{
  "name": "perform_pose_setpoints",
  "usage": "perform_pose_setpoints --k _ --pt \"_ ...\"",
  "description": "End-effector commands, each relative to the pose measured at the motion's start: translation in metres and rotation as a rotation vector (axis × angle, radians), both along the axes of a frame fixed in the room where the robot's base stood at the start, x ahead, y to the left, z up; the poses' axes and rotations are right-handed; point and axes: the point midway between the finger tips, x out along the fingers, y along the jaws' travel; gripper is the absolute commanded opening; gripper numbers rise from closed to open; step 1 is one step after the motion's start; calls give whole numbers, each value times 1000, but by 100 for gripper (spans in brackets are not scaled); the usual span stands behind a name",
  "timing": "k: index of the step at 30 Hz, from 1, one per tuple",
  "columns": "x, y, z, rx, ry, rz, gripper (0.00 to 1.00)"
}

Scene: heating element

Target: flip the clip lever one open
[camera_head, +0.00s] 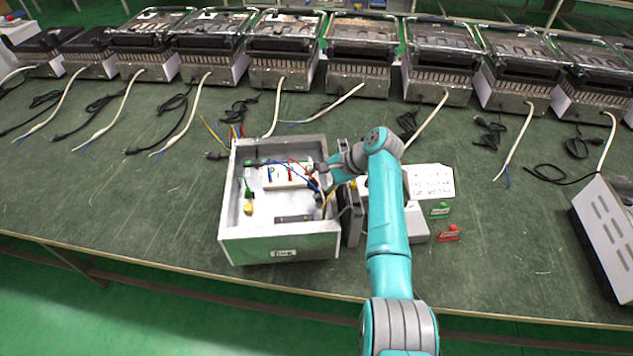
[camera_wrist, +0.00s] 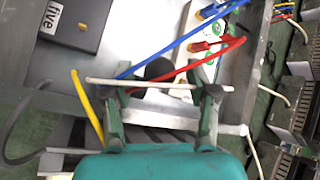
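The white terminal block (camera_head: 285,177) sits inside the open grey metal box, with blue and red wires at it. In the wrist view the block (camera_wrist: 208,28) is at the upper right, with small red-orange clip levers (camera_wrist: 200,46) and green round marks. I cannot tell which lever is number one or how each one stands. My gripper (camera_head: 328,170) is over the box's right side. In the wrist view my gripper (camera_wrist: 162,92) has its two fingers wide apart, with the block beyond them. A thin pale bar (camera_wrist: 160,84) crosses between the fingertips; whether they touch it is unclear.
The grey box's front wall (camera_head: 280,247) and side walls surround the block. Blue, red and yellow wires cross near my fingers. A black box marked "five" (camera_wrist: 72,22) is at upper left in the wrist view. Green (camera_head: 439,210) and red (camera_head: 448,233) pieces lie right of my arm.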

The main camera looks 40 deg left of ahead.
Motion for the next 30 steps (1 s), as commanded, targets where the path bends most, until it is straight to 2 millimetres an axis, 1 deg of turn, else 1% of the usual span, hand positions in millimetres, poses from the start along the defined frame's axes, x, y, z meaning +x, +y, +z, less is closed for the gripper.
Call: perform_pose_setpoints --k 5,8,11,18,24,30 --pt "0 0 1 0 0 0 58" --pt "2 -3 4 0 0 0 58" --pt "7 -10 13 1 -1 -1 58" --pt "23 -39 46 1 -3 -2 58" --pt "35 -60 71 1 -2 -2 58" --pt "41 -71 84 1 0 -1 58"
